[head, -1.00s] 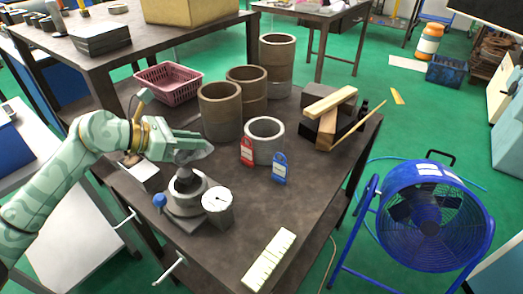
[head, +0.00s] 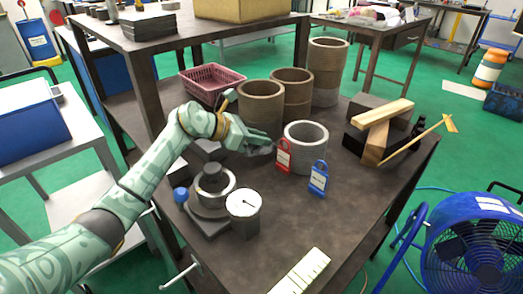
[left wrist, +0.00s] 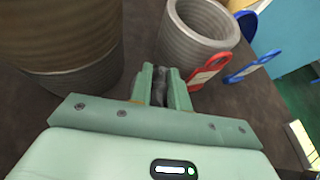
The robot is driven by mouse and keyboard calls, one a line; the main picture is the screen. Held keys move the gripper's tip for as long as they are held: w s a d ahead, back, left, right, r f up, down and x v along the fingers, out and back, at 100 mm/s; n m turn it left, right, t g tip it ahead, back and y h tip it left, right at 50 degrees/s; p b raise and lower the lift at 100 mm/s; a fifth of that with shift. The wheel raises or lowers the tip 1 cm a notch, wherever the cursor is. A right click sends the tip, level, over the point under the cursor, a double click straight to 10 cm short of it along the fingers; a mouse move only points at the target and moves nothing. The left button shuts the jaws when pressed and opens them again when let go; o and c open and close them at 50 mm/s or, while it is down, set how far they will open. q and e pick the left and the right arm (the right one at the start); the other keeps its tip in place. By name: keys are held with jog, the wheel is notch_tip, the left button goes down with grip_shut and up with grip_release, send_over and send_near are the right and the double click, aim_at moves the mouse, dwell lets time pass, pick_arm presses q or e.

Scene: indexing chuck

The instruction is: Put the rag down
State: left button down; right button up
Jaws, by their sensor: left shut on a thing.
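My left gripper (head: 262,143) is shut on the rag (head: 264,150), a small grey bunched cloth that shows only in part. It is held over the table, left of the light grey ring (head: 305,148) and near the red tag (head: 284,156). In the left wrist view a strip of the rag (left wrist: 160,86) shows between the fingers. The indexing chuck (head: 213,187) stands below and left of the gripper on the dark table. I cannot tell whether the rag touches the tabletop. My right gripper is not in view.
Brown cylinders (head: 261,105) stand behind the gripper. A blue tag (head: 318,179) leans by the grey ring. Wooden blocks (head: 376,140) lie at the right. The front middle of the table is clear.

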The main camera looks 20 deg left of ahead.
aim_at(260, 148)
pick_arm(q)
jog(key=f, duration=0.1)
jog(key=f+b, duration=0.1)
jog(key=f, duration=0.2)
jog(key=shift+w+d+b, duration=0.1)
jog(key=shift+w+b, duration=0.15)
jog(key=shift+b, duration=0.15)
jog(key=shift+r, duration=0.2)
jog(key=c, duration=1.7)
grip_release()
jog(key=shift+f, duration=0.15)
jog(key=o, duration=0.4)
